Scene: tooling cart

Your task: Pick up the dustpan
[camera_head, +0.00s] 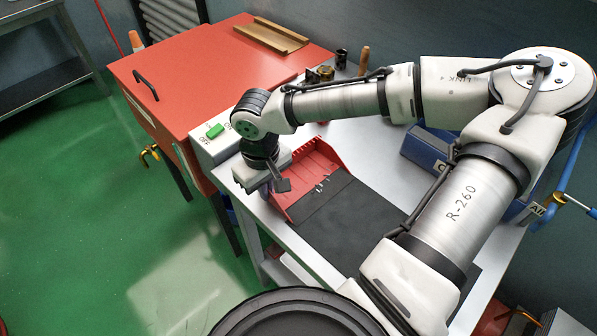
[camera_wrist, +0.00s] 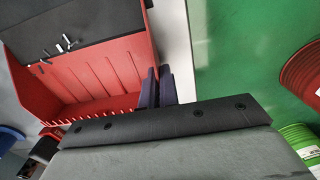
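The dustpan (camera_head: 315,168) is a red, ribbed, open-fronted pan on the grey table, at the edge of a dark mat. It also shows in the wrist view (camera_wrist: 95,75), with its side wall toward my gripper. My gripper (camera_head: 281,185) is at the dustpan's left part in the head view. In the wrist view its two dark fingers (camera_wrist: 158,87) are close together, one on each side of the dustpan's side wall, and look shut on it. The fingertips' contact is partly hidden. Several small silver pieces (camera_wrist: 63,44) lie near the pan's open edge.
The dark mat (camera_head: 350,225) covers much of the table (camera_head: 305,245). A red cabinet (camera_head: 215,85) with a switch box (camera_head: 214,131) stands at the left. Blue bins (camera_head: 425,152) sit at the right. Small dark items (camera_head: 327,72) stand at the back. Green floor is open at left.

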